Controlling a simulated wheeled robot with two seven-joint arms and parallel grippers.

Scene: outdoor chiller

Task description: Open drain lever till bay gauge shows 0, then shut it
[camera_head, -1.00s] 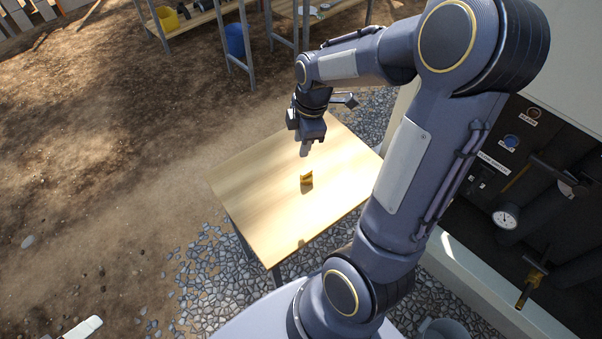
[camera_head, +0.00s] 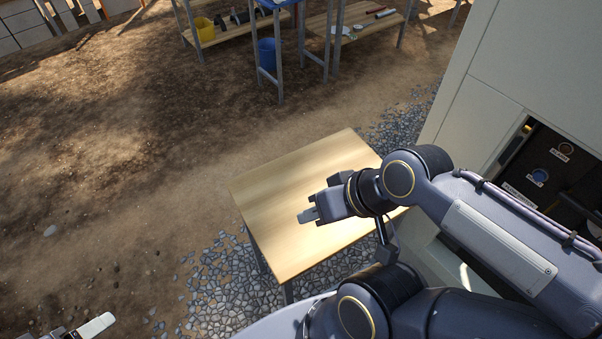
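My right gripper (camera_head: 308,214) is above the wooden table, pointing left; its far side is hidden, so its opening does not show clearly. I see nothing held in it. At the lower left edge, a pale finger-like part that looks like my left gripper (camera_head: 92,327) is cut off by the frame. The dark chiller bay (camera_head: 518,172) is at the right, with a blue round fitting (camera_head: 538,176) and a reddish one (camera_head: 565,150) above labels. The bay gauge and the yellow-handled lever are hidden behind my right arm or out of frame.
The wooden table (camera_head: 270,215) stands on grey gravel, its bare top mostly clear. The pale cabinet wall (camera_head: 490,110) rises at the right. Metal benches with a yellow bucket (camera_head: 205,29) and a blue bucket (camera_head: 267,53) are at the back. Open dirt lies left.

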